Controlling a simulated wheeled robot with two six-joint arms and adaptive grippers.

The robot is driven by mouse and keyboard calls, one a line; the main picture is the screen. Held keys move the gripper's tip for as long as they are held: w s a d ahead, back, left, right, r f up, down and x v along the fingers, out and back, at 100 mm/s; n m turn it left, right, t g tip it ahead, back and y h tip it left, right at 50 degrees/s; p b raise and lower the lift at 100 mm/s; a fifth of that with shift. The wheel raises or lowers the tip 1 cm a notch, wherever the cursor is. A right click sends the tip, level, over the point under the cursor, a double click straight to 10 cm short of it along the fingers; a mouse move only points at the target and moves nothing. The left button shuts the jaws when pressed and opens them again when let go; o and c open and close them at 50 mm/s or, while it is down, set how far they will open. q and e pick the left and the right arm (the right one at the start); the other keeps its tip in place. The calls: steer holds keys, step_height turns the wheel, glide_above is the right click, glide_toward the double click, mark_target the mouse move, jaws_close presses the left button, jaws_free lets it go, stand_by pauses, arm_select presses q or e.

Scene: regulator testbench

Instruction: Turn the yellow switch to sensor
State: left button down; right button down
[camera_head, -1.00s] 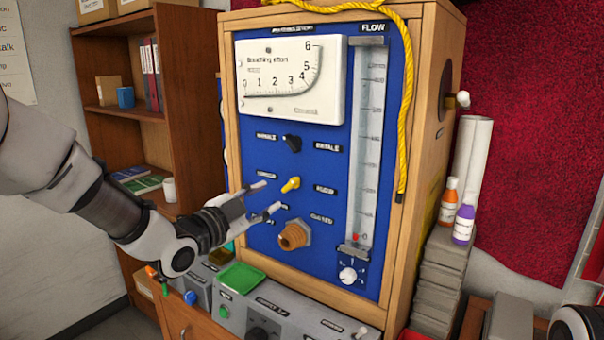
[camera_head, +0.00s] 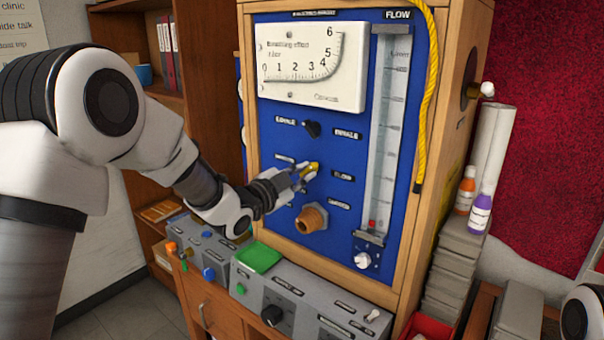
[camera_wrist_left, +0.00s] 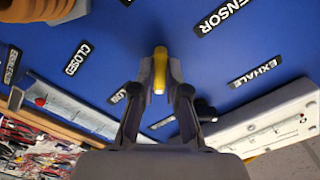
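The yellow switch (camera_head: 313,168) is on the blue panel (camera_head: 290,235), below the black knob (camera_head: 311,129) and above the brass fitting (camera_head: 311,218). My left gripper (camera_head: 304,176) reaches it from the left. In the left wrist view, the yellow switch (camera_wrist_left: 160,72) sits between the two fingertips, which are closed in on its sides. The SENSOR label (camera_wrist_left: 217,15) shows beyond the switch at the upper right. The fingers hide part of the switch, so its exact pointing direction is hard to read. My right gripper is not in view.
A gauge (camera_head: 312,65) is above the knobs, and a flow tube (camera_head: 385,130) is to the right. A yellow rope (camera_head: 424,110) hangs at the cabinet's edge. Grey control boxes (camera_head: 300,300) with a green tray (camera_head: 259,257) stand below the panel.

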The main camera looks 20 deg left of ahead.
arm_select(q)
steer(key=shift+n, duration=0.4)
steer(key=n+b, duration=0.1)
steer(key=n, duration=0.2)
steer(key=shift+n, duration=0.3)
steer(key=n, duration=0.4)
steer(key=shift+r+n, duration=0.15)
steer(key=shift+n, duration=0.15)
steer(key=n+p, duration=0.1)
steer(key=n, duration=0.3)
steer(key=shift+d+r, duration=0.1)
steer(key=shift+r, duration=0.05)
steer(key=n+p, duration=0.1)
steer(key=n, duration=0.3)
steer(key=shift+n, duration=0.4)
steer(key=c, duration=1.2)
jaws_free()
